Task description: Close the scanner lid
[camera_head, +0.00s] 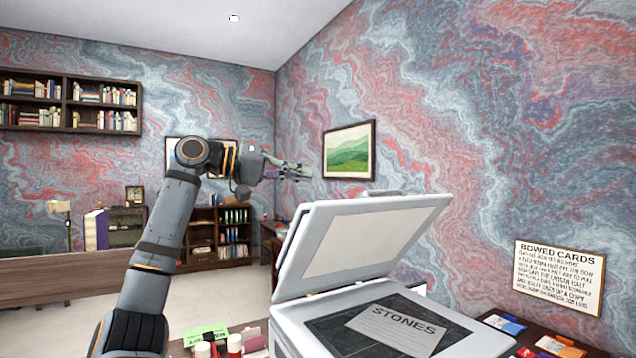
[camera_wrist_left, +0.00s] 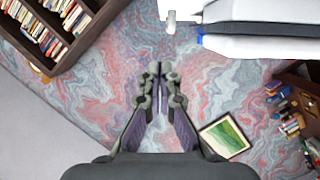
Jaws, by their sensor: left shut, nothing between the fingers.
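The scanner (camera_head: 310,335) stands at the lower right of the head view, with a sheet marked STONES (camera_head: 398,328) on its dark glass (camera_head: 345,328). Its lid (camera_head: 365,240) is raised and tilted open, with the pale underside showing. My left gripper (camera_head: 308,172) is up in the air, left of and above the lid's top edge, apart from it in the picture. In the left wrist view the fingers (camera_wrist_left: 159,72) are shut with nothing between them. My right gripper is not in view.
A sign (camera_head: 558,277) hangs on the right wall, with small coloured packets (camera_head: 505,324) on the desk below it. A green card (camera_head: 205,334) and red-and-white bottles (camera_head: 234,345) stand left of the scanner. A framed picture (camera_head: 349,151) hangs behind my gripper.

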